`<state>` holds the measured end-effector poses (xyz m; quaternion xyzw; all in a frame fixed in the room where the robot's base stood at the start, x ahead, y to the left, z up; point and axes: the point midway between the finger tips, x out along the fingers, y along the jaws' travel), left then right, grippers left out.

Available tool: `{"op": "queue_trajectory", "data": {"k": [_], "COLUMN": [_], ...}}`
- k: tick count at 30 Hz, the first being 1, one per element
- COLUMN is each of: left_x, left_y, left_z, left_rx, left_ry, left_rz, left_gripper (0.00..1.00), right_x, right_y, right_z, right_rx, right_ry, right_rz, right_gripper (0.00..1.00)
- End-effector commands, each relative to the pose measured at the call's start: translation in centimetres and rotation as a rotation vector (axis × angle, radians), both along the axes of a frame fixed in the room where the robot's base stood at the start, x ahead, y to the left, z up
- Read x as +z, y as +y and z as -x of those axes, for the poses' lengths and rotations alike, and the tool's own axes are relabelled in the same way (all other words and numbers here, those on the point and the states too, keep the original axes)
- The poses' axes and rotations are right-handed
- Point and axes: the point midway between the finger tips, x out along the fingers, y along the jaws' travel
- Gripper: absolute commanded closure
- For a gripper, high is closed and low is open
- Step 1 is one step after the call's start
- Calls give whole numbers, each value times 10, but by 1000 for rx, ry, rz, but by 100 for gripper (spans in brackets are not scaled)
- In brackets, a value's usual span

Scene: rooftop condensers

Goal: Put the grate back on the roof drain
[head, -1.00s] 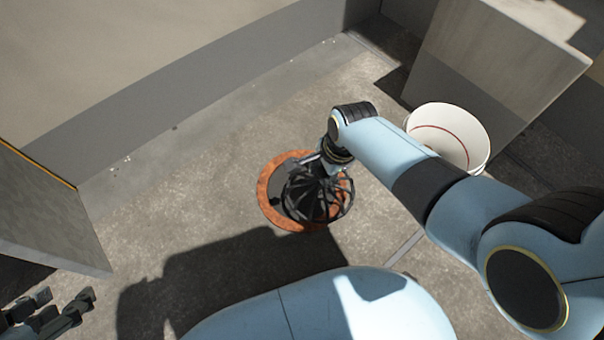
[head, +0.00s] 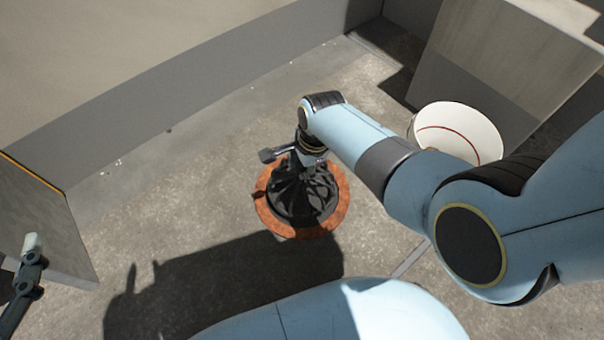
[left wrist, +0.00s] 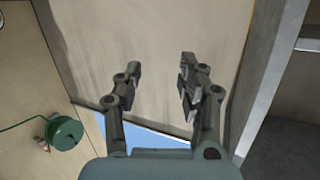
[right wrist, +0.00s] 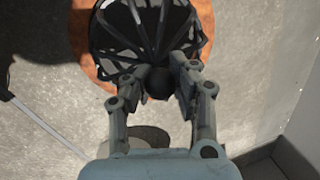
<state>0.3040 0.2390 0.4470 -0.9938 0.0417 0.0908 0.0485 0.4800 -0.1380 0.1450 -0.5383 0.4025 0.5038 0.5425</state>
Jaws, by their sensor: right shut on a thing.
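The grate (head: 300,195) is a black domed cage. In the head view it is over the roof drain, within the drain's rust-orange ring (head: 267,215). I cannot tell whether it rests on the drain or hangs just above it. My right gripper (head: 296,163) is shut on the grate's top, and the right wrist view shows the fingers (right wrist: 158,85) around its dark knob, with the ribbed dome (right wrist: 145,30) beyond. My left gripper (left wrist: 155,85) is open and empty in the left wrist view, away from the drain; part of it shows at the head view's left edge.
A white bucket (head: 458,132) stands right of the drain beside a grey box unit (head: 500,70). A low wall (head: 150,120) runs behind, and a grey panel (head: 45,220) stands at left. The floor around the drain is clear. A green reel (left wrist: 65,133) shows in the left wrist view.

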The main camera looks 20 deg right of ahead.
Motion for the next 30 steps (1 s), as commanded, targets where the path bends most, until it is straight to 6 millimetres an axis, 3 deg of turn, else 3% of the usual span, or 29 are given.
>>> {"op": "queue_trajectory", "data": {"k": [12, 21, 25, 30], "left_x": [101, 174, 189, 193], "left_y": [-11, -20, -22, -22], "left_z": [-45, -47, -45, -44], "left_rx": [-51, -93, -102, -104], "left_ry": [-437, -756, -821, -836], "left_rz": [-1, -2, -3, -3], "left_gripper": [60, 60, 60, 60], "right_x": [-23, -36, -37, -37], "right_y": [0, 0, 0, 0], "right_z": [0, 0, 0, -1], "right_rx": [0, 0, 0, 0], "right_ry": [1, 0, -2, -3], "right_rz": [-1, 0, 0, 0], "right_gripper": [100, 100, 100, 100]}}
